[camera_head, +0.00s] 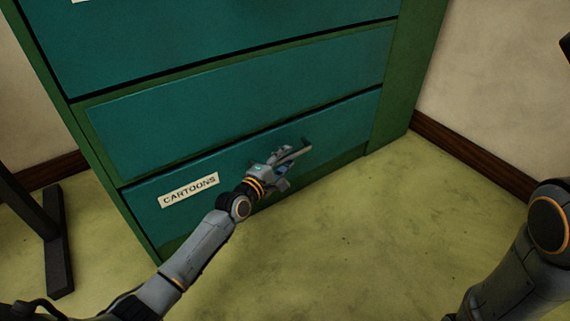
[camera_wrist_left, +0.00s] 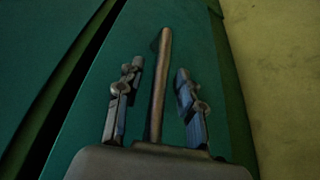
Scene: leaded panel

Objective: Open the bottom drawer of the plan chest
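The plan chest (camera_head: 400,85) has teal drawer fronts in a green frame. Its bottom drawer (camera_head: 345,125) carries a label reading "CARTOONS" (camera_head: 189,190) and looks about flush with the chest. My left gripper (camera_head: 287,157) is at the bottom drawer's bar handle (camera_head: 305,146). In the left wrist view the handle (camera_wrist_left: 161,85) runs between the two fingers of my left gripper (camera_wrist_left: 160,68), with a visible gap on each side, so the gripper is open around it. The handle's near end is hidden by the gripper. My right gripper is out of view.
Another closed teal drawer (camera_head: 240,95) is directly above. The yellow-green floor (camera_head: 350,235) in front of the chest is clear. A dark stand leg (camera_head: 56,240) is at the left. A wall with a dark skirting board (camera_head: 470,155) is at the right.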

